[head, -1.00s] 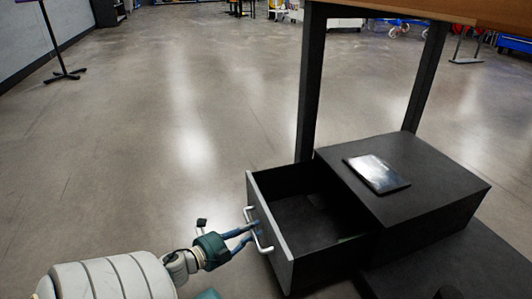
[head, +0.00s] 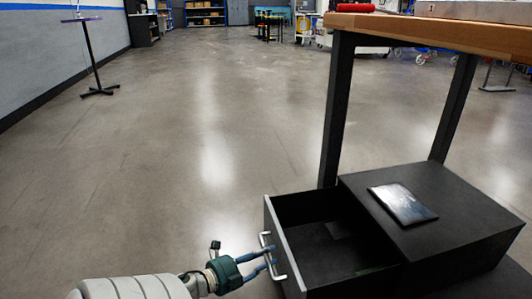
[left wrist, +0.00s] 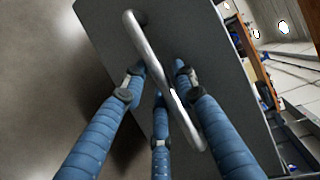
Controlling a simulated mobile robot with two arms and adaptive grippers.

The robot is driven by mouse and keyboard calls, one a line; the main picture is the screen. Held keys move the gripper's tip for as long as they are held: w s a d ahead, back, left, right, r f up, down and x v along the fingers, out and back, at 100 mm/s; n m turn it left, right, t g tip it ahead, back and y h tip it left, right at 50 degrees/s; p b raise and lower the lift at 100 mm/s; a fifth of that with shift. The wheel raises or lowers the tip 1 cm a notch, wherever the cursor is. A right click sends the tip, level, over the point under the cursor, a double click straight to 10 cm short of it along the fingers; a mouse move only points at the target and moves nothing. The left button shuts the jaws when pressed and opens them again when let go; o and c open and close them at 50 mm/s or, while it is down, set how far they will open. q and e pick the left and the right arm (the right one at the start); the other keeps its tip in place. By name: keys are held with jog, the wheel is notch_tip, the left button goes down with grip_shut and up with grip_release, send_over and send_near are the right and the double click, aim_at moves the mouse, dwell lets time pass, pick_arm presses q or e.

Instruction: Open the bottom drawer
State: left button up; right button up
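The bottom drawer (head: 285,240) is a dark box with a grey front, pulled well out of the black cabinet (head: 450,238) and empty inside as far as I see. Its silver bar handle (head: 269,256) is on the front; it also runs diagonally across the left wrist view (left wrist: 157,62). My left gripper (head: 268,258), with blue fingers, is at the handle. In the left wrist view its fingertips (left wrist: 160,75) come in on both sides of the bar and close around it; exact contact is partly hidden. My right gripper is not in view.
A dark flat tablet-like panel (head: 402,204) lies on the cabinet top. A wood-topped table (head: 430,32) with dark legs stands over the cabinet. A small stand (head: 98,91) is far left. The floor left of the drawer is clear.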

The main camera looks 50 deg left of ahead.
pick_arm(q)
jog(key=s+r, duration=0.2)
jog(key=s, duration=0.9)
jog(key=shift+s, duration=0.4)
